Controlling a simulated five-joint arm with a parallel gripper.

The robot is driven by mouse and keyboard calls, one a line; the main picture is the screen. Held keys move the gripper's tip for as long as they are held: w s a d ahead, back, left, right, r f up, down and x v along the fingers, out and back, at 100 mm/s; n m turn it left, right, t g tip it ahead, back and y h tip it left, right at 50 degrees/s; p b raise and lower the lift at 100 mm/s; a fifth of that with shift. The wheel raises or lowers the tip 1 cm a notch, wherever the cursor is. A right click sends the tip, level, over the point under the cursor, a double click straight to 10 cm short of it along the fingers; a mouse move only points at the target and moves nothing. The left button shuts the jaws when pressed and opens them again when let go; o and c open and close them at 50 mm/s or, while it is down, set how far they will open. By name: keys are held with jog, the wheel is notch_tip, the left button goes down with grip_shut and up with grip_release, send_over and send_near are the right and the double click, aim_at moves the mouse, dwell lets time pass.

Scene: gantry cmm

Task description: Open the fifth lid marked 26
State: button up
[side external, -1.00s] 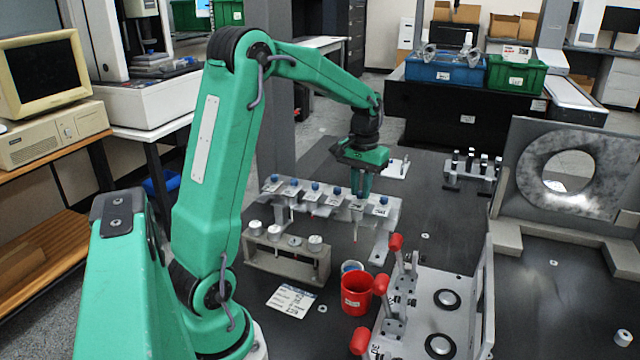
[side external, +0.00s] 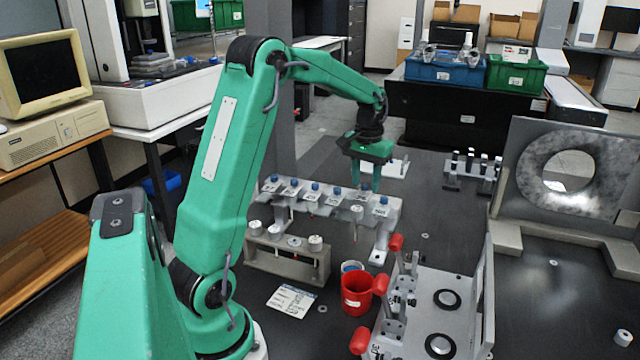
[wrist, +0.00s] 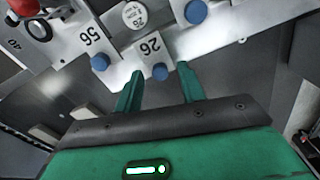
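The lid marked 26 (wrist: 149,45) is a pale plate with black digits, upside down in the wrist view, and a blue knob (wrist: 160,71) at its near edge. It looks closed. My gripper (wrist: 160,69) is open and empty, its green fingertips on either side of that knob in the picture. I cannot tell whether they touch it. In the side view my gripper (side external: 366,189) hangs at the right part of the pale rack (side external: 384,230), whose row of lids has blue knobs. The fingers partly hide the lids there, and the digits are too small to read.
A lid marked 56 (wrist: 87,40) sits beside lid 26. A white round disc (wrist: 136,15) is close to it. A grey block with white caps (side external: 285,258) stands in front of the rack. A red cup (side external: 357,294) and a red-handled clamp fixture (side external: 430,310) are nearer right.

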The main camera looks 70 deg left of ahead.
aim_at(366, 186)
jog(key=shift+r, duration=3.9)
jog(key=s+d+r+m+t, duration=0.35)
jog(key=s+d, duration=0.45)
jog(key=d, duration=0.6)
jog(key=s+d+f+m+t, duration=0.2)
jog(key=s+d+f+m, duration=0.1)
jog(key=s+d, duration=0.5)
jog(key=s, duration=0.3)
jog(key=shift+s+d+f, duration=0.2)
jog(key=shift+f, duration=0.15)
jog(key=shift+o, duration=0.2)
